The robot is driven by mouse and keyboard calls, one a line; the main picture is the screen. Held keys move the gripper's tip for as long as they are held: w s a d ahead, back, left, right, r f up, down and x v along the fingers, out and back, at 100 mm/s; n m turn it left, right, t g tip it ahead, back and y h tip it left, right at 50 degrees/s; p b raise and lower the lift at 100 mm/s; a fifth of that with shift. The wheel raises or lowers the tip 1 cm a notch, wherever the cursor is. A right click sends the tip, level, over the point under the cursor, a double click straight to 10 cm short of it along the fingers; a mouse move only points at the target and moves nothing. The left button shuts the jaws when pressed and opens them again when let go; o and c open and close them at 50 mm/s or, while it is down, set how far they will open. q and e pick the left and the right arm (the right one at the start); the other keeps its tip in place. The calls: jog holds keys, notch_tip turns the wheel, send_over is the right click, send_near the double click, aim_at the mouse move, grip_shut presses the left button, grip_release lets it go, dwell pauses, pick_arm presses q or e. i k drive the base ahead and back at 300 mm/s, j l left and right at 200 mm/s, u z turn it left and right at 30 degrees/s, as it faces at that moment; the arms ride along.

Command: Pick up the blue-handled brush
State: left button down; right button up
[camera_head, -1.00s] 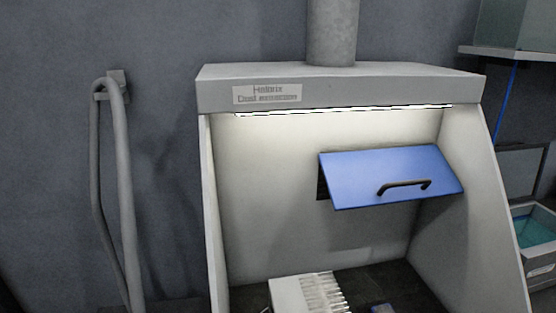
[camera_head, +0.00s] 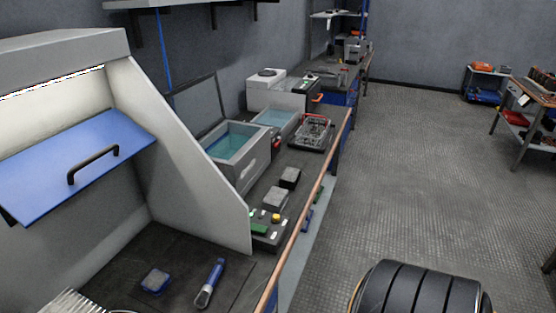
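A blue-handled brush (camera_head: 211,282) lies on the dark floor of the dust extraction hood, at the hood's right side near the front. Its blue handle points away and its pale end points toward me. A small blue block-like item (camera_head: 155,280) lies to its left. Neither of my grippers is in view.
The hood's slanted right wall (camera_head: 180,150) stands behind the brush, and a blue flap with a black handle (camera_head: 75,165) hangs at left. White comb-like pieces (camera_head: 68,303) lie at lower left. An open bath (camera_head: 237,150) and several parts fill the bench beyond. Open floor (camera_head: 410,170) lies right.

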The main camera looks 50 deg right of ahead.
aim_at(200, 301)
jog(key=z, duration=1)
jog(key=i+l+u, duration=0.1)
jog(key=l, duration=0.25)
jog(key=i+l+u, duration=0.15)
jog(key=i+l, duration=0.15)
jog(key=i+l+u, duration=0.1)
jog(key=l, duration=0.35)
jog(key=i+l+u, duration=0.15)
jog(key=l, duration=0.2)
jog(key=u, duration=0.45)
jog(key=l+u, duration=0.5)
jog(key=k+l+u, duration=0.15)
jog(key=l+u, duration=0.35)
jog(key=l, duration=0.15)
